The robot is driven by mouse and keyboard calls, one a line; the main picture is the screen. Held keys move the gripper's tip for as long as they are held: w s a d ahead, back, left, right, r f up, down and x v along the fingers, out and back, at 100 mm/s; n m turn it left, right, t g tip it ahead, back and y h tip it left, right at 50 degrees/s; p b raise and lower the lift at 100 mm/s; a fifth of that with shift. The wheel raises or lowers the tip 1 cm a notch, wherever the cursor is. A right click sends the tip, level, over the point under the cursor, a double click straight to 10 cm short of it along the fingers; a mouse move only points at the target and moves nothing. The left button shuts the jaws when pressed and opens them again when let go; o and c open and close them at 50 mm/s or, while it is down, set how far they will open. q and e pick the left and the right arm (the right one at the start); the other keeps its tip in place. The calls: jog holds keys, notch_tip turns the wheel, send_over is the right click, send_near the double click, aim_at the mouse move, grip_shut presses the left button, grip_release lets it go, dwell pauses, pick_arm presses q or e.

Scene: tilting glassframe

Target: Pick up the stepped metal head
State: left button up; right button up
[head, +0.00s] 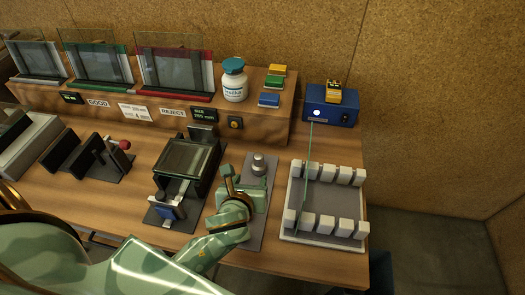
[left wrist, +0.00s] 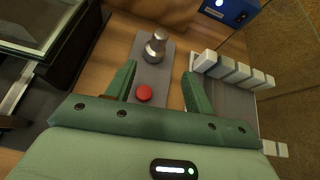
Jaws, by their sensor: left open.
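The stepped metal head (head: 258,163) is a small silver piece with a narrower top, standing on a grey mat (head: 256,232) on the bench. In the left wrist view the metal head (left wrist: 155,46) is just beyond the fingertips, roughly centred between them, and is not touched. My left gripper (head: 247,186) is open and empty, low over the mat on the near side of the head. It also shows in the left wrist view (left wrist: 158,72). A round red piece (left wrist: 144,93) lies between the fingers there. My right gripper is in neither view.
A tray (head: 328,241) with two rows of pale blocks and a thin upright glass pane is to the right. A dark fixture (head: 187,160) stands close on the left. Behind are a wooden shelf (head: 150,120) and a blue box (head: 328,107).

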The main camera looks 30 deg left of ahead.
aim_at(258, 157)
pick_arm(q)
jog(key=shift+m, duration=0.7)
jog(key=x, duration=0.2)
jog(key=b+x, duration=0.1)
jog(key=x, duration=0.2)
jog(key=b+x, duration=0.1)
jog(key=x, duration=0.1)
jog(key=shift+w+d+r, duration=0.1)
jog(key=shift+w+r, duration=0.15)
jog(key=shift+w, duration=0.3)
jog(key=b+x, duration=0.1)
jog(key=x, duration=0.2)
jog(key=shift+w, duration=0.25)
jog(key=shift+w+f, duration=0.1)
jog(key=shift+w, duration=0.15)
jog(key=b+x, duration=0.1)
jog(key=x, duration=0.3)
jog(key=shift+a+b, duration=0.35)
jog(key=shift+a, duration=0.1)
jog(key=shift+w+a+f, duration=0.1)
jog(key=shift+w, duration=0.25)
jog(key=shift+s, duration=0.1)
jog(key=shift+c, duration=0.5)
grip_shut()
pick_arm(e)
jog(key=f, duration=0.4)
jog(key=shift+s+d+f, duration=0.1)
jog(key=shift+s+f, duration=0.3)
